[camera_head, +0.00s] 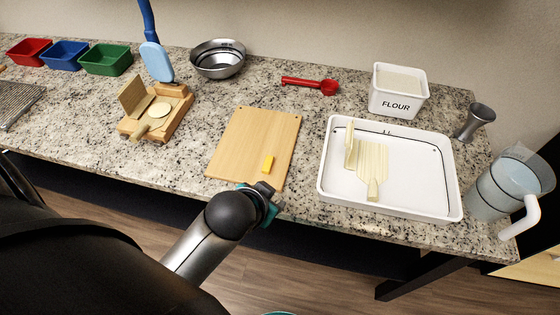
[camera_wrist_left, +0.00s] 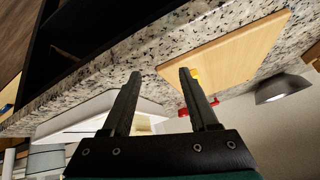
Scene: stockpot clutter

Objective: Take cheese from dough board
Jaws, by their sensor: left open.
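The cheese is a small yellow block (camera_head: 267,164) lying on the dough board, near its front right edge. The dough board (camera_head: 246,135) is a flat light-wood board on the granite counter. My left gripper (camera_head: 268,192) is at the counter's front edge, just in front of the board and short of the cheese. In the left wrist view my left gripper (camera_wrist_left: 160,73) has its two fingers apart with nothing between them. There the cheese (camera_wrist_left: 196,76) shows partly, behind the right-hand finger, and the board (camera_wrist_left: 238,48) lies beyond. My right gripper is not visible.
A white tray (camera_head: 327,190) holding wooden paddles stands right of the board. A wooden press (camera_head: 182,108) stands to its left. A metal bowl (camera_head: 218,60), red scoop (camera_head: 312,86) and flour bin (camera_head: 397,101) are behind. A clear jug (camera_head: 500,187) stands far right.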

